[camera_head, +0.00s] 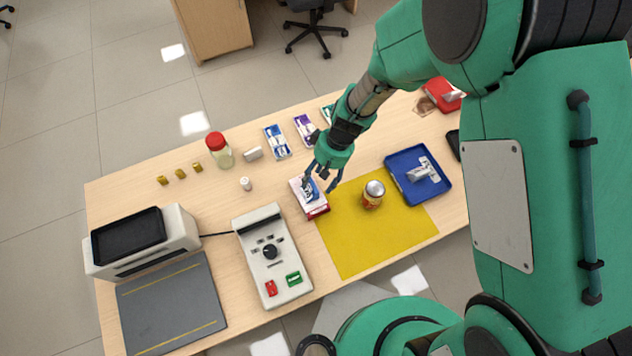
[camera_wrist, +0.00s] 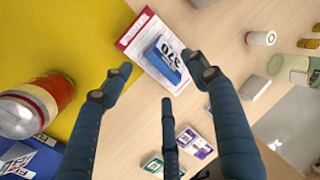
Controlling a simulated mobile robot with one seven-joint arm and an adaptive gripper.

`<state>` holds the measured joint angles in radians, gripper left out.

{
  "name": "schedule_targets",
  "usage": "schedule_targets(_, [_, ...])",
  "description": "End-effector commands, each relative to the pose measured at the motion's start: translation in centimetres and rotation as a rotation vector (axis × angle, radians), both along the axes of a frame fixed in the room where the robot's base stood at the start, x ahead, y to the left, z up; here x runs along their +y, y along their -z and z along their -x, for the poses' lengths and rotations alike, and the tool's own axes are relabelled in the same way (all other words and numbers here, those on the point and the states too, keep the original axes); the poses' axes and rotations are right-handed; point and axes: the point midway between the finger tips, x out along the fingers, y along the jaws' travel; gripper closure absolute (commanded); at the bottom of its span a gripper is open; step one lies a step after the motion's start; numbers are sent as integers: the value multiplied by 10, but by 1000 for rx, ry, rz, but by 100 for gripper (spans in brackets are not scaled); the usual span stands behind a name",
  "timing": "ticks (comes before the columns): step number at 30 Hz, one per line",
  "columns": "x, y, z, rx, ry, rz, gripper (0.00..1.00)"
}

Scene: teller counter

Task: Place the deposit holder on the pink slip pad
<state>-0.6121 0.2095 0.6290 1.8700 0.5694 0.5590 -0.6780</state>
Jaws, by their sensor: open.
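The deposit holder, seemingly the small blue block with a white numbered face (camera_wrist: 166,60), rests on the pink-edged slip pad (camera_wrist: 128,38) in the wrist view. In the head view, the blue holder (camera_head: 312,193) lies on the white and red pad (camera_head: 317,212), partly hidden by my fingers. My gripper (camera_head: 319,187) is open, with its fingers spread just above the holder. In the wrist view, my gripper (camera_wrist: 164,82) has its fingertips on either side of the holder's near end, with nothing visibly held between them. I cannot tell whether any finger touches it.
A yellow mat (camera_head: 352,244) with a jar (camera_head: 373,194) lies right of the pad. A blue tray (camera_head: 440,190) is farther right. A grey machine (camera_head: 270,285) stands front left. A red-lidded jar (camera_head: 219,150) and blue (camera_head: 277,143) and purple (camera_head: 304,129) items sit behind.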

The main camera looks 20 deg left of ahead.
Motion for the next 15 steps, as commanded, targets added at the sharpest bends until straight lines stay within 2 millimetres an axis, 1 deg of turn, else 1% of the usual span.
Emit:
schedule_targets(1, [-2,-11,-3,-3,0,-2,41])
schedule_targets(6, [-8,-39,-9,-2,1,-2,41])
schedule_targets(12, [-13,-64,-14,-1,0,-1,41])
schedule_targets(15, [-15,-71,-15,-1,0,-1,41])
